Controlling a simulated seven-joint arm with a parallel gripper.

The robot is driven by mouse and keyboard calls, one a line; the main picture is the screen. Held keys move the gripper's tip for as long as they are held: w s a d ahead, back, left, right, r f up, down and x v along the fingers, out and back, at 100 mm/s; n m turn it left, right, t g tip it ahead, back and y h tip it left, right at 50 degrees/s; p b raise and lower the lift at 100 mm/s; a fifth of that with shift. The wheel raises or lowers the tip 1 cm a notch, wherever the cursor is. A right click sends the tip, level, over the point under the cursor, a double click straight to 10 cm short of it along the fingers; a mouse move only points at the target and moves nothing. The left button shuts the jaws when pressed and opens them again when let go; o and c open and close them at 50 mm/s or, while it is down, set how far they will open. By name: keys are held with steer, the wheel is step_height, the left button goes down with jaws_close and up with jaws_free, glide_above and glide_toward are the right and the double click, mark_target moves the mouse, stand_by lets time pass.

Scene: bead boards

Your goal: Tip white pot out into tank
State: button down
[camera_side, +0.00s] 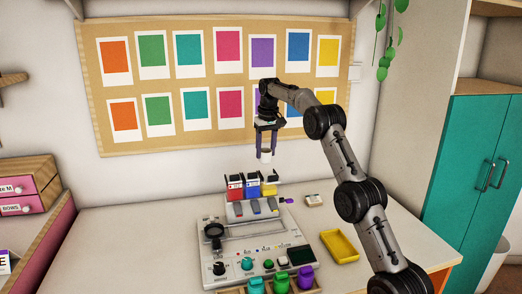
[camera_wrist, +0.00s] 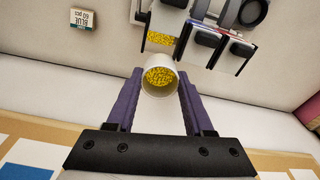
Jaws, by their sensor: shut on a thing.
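My gripper (camera_side: 266,143) is shut on the white pot (camera_side: 265,155) and holds it in the air above the machine. In the wrist view the pot (camera_wrist: 148,87) sits between the two purple fingers (camera_wrist: 158,100), with yellow beads (camera_wrist: 160,79) inside. Its mouth faces the wrist camera. Three tanks stand in a row at the back of the machine: red (camera_side: 235,189), blue (camera_side: 252,188) and yellow (camera_side: 268,189). In the wrist view one tank (camera_wrist: 162,39) shows yellow beads, and lies just past the pot's mouth. The pot and the tanks are apart.
The grey machine (camera_side: 300,243) has knobs, a screen and a round black part. Green and purple pots (camera_side: 281,283) stand at its front. A yellow tray (camera_side: 341,246) and a small labelled box (camera_side: 315,200) lie to its right. The pinboard (camera_side: 215,142) hangs behind my gripper.

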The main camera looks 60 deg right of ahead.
mark_target(267, 161)
steer(key=shift+s+a, duration=0.1)
steer(key=shift+s+a+f+t+h, duration=0.15)
steer(key=shift+f+t+h, duration=0.15)
steer(key=shift+t+h, duration=0.7)
steer(key=shift+s+a+f+t+h, duration=0.1)
steer(key=shift+f+t+h, duration=0.2)
steer(key=shift+t+h, duration=0.7)
steer(key=t, duration=0.1)
steer(key=t+h, duration=0.1)
steer(key=f+t+h, duration=0.1)
steer(key=t, duration=0.1)
steer(key=shift+s+a+f, duration=0.1)
steer(key=shift+s+a, duration=0.05)
steer(key=shift+s, duration=0.1)
steer(key=shift+s+a+f+t+h, duration=0.25)
steer(key=shift+t+h, duration=0.35)
steer(key=shift+t, duration=0.3)
steer(key=shift+s+f+t+h, duration=0.1)
steer(key=shift+f+t+h, duration=0.25)
steer(key=shift+t+h, duration=0.4)
steer(key=shift+s+a+t+h, duration=0.15)
steer(key=shift+t+h, duration=0.35)
steer(key=shift+t, duration=0.3)
steer(key=shift+s+t+h, duration=0.1)
steer(key=shift+t+h, duration=0.35)
steer(key=shift+t, duration=0.3)
steer(key=shift+r, duration=0.15)
